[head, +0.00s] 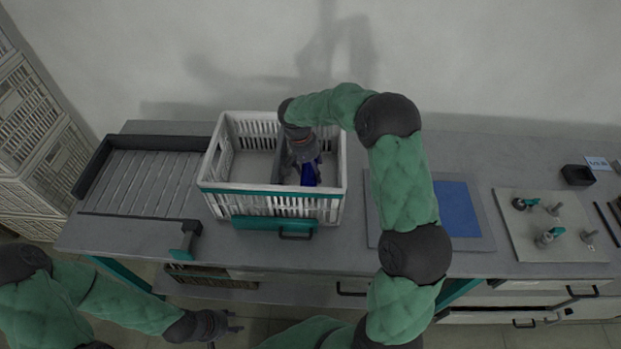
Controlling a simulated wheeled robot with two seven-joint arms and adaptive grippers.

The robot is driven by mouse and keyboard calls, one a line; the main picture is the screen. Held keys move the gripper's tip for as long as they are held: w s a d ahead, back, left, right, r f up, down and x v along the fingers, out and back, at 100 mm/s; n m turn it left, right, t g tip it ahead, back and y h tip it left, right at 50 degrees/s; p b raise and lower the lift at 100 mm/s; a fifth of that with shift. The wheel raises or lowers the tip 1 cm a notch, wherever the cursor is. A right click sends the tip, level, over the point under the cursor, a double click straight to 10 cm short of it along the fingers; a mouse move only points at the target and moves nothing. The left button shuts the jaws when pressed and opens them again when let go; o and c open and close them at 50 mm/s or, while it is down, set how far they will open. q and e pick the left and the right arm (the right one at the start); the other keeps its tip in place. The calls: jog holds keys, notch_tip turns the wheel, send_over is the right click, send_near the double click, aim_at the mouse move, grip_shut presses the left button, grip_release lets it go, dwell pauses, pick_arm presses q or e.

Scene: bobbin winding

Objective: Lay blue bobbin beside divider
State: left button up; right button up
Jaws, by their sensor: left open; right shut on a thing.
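The blue bobbin (309,174) is inside the white crate (270,188), in its right compartment. My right gripper (306,162) reaches down into that compartment and is shut on the bobbin. The dark divider (279,163) runs front to back in the crate, just left of the gripper. The gripper and arm partly hide the bobbin, and I cannot tell whether it touches the crate floor. The left compartment looks empty. My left gripper (232,329) is open and empty, low in front of the table.
A grey slatted rack (150,180) stands left of the crate. Right of it lie a blue mat (457,209) and a plate with several small fittings (550,224). A small black box (577,175) sits at the far right. My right arm crosses above the table's middle.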

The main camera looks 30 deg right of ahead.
aim_at(303, 167)
jog(key=shift+w+a+b+x, duration=0.1)
jog(key=shift+a+b+x, duration=0.05)
jog(key=shift+x, duration=0.55)
jog(key=shift+w+a+b+x, duration=0.1)
jog(key=shift+b+x, duration=0.1)
jog(key=shift+x, duration=0.45)
jog(key=shift+w+a+b+x, duration=0.1)
jog(key=shift+a+b+x, duration=0.05)
jog(key=shift+x, duration=0.55)
jog(key=shift+s+f, duration=0.1)
jog(key=shift+f, duration=0.05)
jog(key=shift+f, duration=0.15)
jog(key=o, duration=1.3)
jog(key=shift+o, duration=0.2)
jog(key=p+v, duration=0.3)
jog(key=v, duration=0.9)
jog(key=shift+r, duration=0.2)
